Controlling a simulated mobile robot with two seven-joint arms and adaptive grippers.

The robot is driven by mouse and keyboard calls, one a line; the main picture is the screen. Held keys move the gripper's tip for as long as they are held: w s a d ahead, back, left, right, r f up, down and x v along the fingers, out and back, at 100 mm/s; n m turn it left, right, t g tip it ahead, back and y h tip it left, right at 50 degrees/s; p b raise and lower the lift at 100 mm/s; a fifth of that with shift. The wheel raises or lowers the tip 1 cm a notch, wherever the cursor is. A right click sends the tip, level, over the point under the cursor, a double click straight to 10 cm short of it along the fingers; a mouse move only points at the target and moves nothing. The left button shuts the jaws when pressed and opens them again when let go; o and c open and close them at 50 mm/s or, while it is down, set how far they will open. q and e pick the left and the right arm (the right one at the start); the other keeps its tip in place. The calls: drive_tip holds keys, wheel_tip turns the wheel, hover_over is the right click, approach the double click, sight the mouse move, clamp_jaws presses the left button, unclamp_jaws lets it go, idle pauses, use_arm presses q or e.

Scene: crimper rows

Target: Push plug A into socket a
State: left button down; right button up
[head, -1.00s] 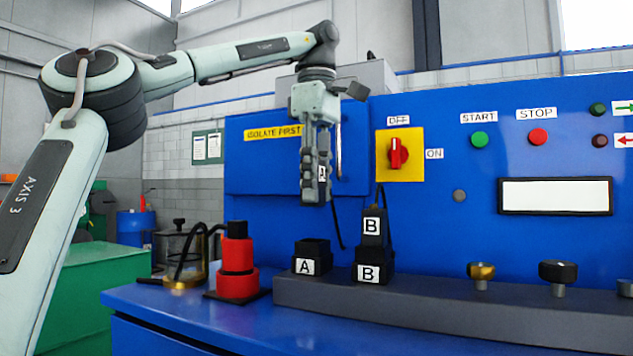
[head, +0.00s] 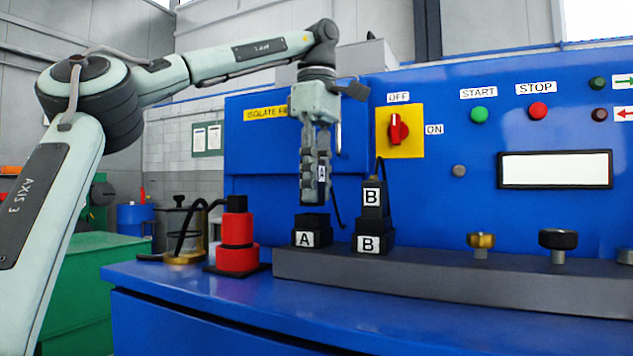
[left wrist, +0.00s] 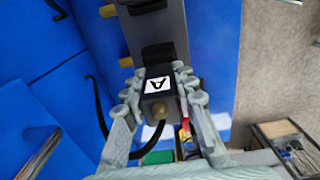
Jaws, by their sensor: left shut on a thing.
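My left gripper (head: 314,197) is shut on plug A (head: 322,172), a black block with a white A label, which also shows between the fingers in the left wrist view (left wrist: 157,86). The plug hangs upright above socket a (head: 311,238), a black block labelled A on the grey strip. In the left wrist view socket a (left wrist: 158,52) shows just beyond the plug. The fingers hide part of the plug. My right gripper is not in view.
Plug B (head: 374,197) stands in socket b (head: 372,243), close on the right. A red stepped fixture (head: 238,255) stands on the left. Knobs (head: 481,241) stand on the grey strip (head: 420,273). The blue panel (head: 260,180) rises behind. The blue tabletop in front is clear.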

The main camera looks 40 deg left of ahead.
use_arm(q)
drive_tip(key=shift+p, duration=0.9)
idle(1.5)
drive_tip(key=shift+f+b, duration=0.4)
drive_tip(key=shift+f, duration=0.6)
idle(0.4)
drive_tip(key=c, duration=1.1)
unclamp_jaws()
drive_tip(key=shift+c, duration=0.2)
drive_tip(key=shift+r, duration=0.1)
